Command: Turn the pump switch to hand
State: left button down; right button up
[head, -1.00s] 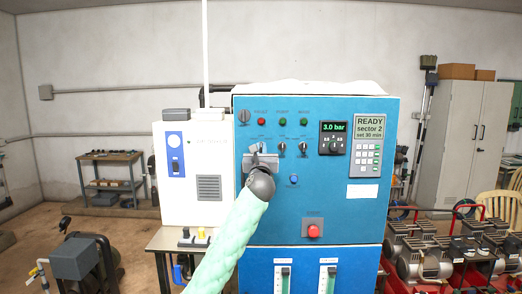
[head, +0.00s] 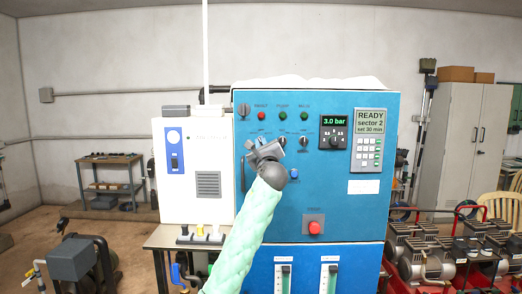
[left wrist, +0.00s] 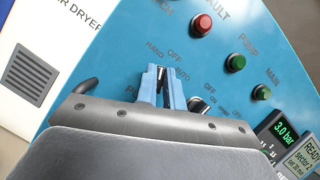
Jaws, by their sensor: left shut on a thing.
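The pump switch (left wrist: 163,80) is a small dark knob on the blue control panel, below the lamp row. The HAND, OFF and AUTO labels stand around it in the left wrist view. My left gripper (head: 261,147) is at this switch, its two fingers shut on it from either side. The fingers hide most of the knob, so I cannot tell exactly which label it points at. The gripper is rolled, with its right side higher in the head view. My right gripper is not in view.
More switches (head: 304,142) sit just right of the gripped one. A red lamp (left wrist: 202,25) and green lamps (left wrist: 236,63) are above. A blue button (head: 294,174), a red stop button (head: 314,227) and the display reading 3.0 bar (head: 333,126) are also on the panel.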

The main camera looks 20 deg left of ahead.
pick_arm(q)
jog(key=n+g+b, duration=0.1)
jog(key=n, duration=0.1)
jog(key=shift+f+n+y, duration=0.15)
jog(key=shift+n+y, duration=0.15)
jog(key=shift+n, duration=0.1)
jog(key=shift+n+g+y+b, duration=0.3)
jog(key=shift+n+g+y, duration=0.15)
jog(key=shift+n, duration=0.45)
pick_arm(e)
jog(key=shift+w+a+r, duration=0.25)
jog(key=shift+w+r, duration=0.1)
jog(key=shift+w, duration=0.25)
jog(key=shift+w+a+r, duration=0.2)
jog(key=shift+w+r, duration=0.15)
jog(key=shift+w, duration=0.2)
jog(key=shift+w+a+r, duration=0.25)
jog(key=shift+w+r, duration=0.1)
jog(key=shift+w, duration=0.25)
pick_arm(q)
jog(key=c, duration=1.5)
grip_release()
jog(key=shift+w, duration=0.15)
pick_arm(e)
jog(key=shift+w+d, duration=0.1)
